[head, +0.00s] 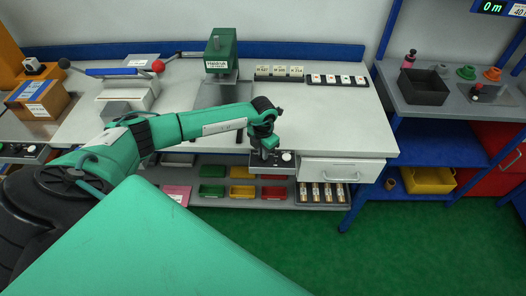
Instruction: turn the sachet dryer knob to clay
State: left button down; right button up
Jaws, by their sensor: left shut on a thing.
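A dark control panel (274,170) with a pale knob (286,156) is mounted at the front edge of the white workbench, left of a white drawer. My left gripper (265,153) reaches down to the left part of this panel, beside the pale knob. It is shut on what looks like another knob there, which the fingers mostly hide. The panel's lettering and the knob's pointer are too small or covered to read, so I cannot tell its setting. My right gripper is not in view.
The white drawer (342,171) is just right of the panel. Below are coloured bins (243,191) and a rack of cylinders (322,193). A green press (220,52) and label racks (337,80) stand on the bench (330,125), whose right front is clear.

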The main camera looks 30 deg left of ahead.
pick_arm(q)
jog(key=shift+n+b, duration=0.4)
jog(key=shift+n, duration=0.6)
jog(key=n, duration=0.2)
jog(key=shift+n+b, duration=0.3)
jog(key=shift+b, duration=0.1)
jog(key=n+b, duration=0.1)
jog(key=n, duration=0.8)
jog(key=shift+n, duration=2.1)
jog(key=c, duration=1.5)
grip_release()
